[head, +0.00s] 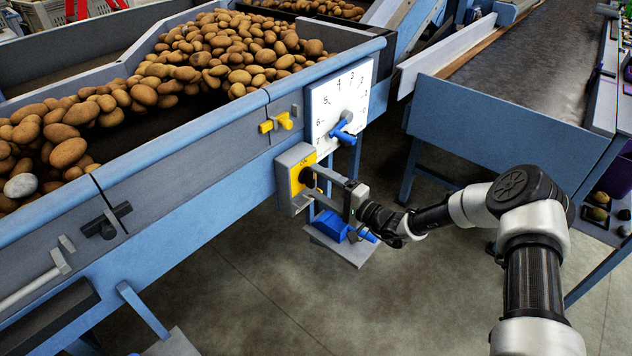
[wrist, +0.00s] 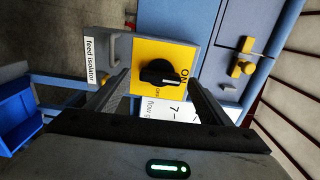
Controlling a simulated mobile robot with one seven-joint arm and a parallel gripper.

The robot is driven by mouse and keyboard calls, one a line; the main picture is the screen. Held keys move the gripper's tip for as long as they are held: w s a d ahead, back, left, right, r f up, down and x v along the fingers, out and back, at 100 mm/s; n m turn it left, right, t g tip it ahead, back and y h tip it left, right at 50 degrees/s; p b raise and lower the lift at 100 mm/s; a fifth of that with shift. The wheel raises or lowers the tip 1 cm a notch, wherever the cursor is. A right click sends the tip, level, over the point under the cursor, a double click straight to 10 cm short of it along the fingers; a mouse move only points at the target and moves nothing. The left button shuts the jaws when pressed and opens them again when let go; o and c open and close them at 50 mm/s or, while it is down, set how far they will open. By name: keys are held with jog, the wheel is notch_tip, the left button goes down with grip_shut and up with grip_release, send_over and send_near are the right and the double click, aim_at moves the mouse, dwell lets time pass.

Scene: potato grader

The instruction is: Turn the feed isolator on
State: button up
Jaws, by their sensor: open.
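The feed isolator (head: 285,180) is a grey box with a yellow face on the blue machine side. In the wrist view its yellow plate (wrist: 180,52) carries a black rotary knob (wrist: 157,73). ON is printed right of the knob and OFF below it. The knob's ridge lies roughly left to right, its right end toward the ON side; its exact setting is hard to tell. My gripper (head: 311,180) is at the isolator face. In the wrist view my gripper (wrist: 160,80) is open, one finger on each side of the knob, with visible gaps.
A white numbered dial plate (head: 322,112) with a blue handle (head: 342,132) is just above right. A yellow valve handle (head: 275,123) is above. A blue item (head: 331,226) on a grey shelf (head: 355,250) sits below my gripper. Potatoes (head: 230,60) fill the hopper.

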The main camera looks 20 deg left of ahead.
jog(key=p+v, duration=0.1)
jog(key=v, duration=1.4)
jog(key=shift+d, duration=0.25)
jog(key=shift+s, duration=0.1)
jog(key=s+d+r+n+g+h, duration=0.3)
jog(key=s+r+n+g+h, duration=0.4)
jog(key=s+r, duration=0.75)
jog(key=s+d+r+m+t+h, duration=0.1)
jog(key=s+d+r+t+h, duration=0.1)
jog(key=s+d+r+h, duration=0.2)
jog(key=s+d+r+m+t+h, duration=0.1)
jog(key=s+d+r+t+h, duration=0.2)
jog(key=s+d+r, duration=0.6)
jog(key=d+r+h, duration=0.2)
jog(key=d+r, duration=0.1)
jog(key=d, duration=0.1)
jog(key=shift+d+r+t, duration=0.3)
jog(key=shift+d+r, duration=0.05)
jog(key=shift+d, duration=0.05)
jog(key=shift+m+h, duration=0.3)
jog(key=r+p, duration=1.7)
jog(key=shift+s+d, duration=0.15)
jog(key=shift+d, duration=0.05)
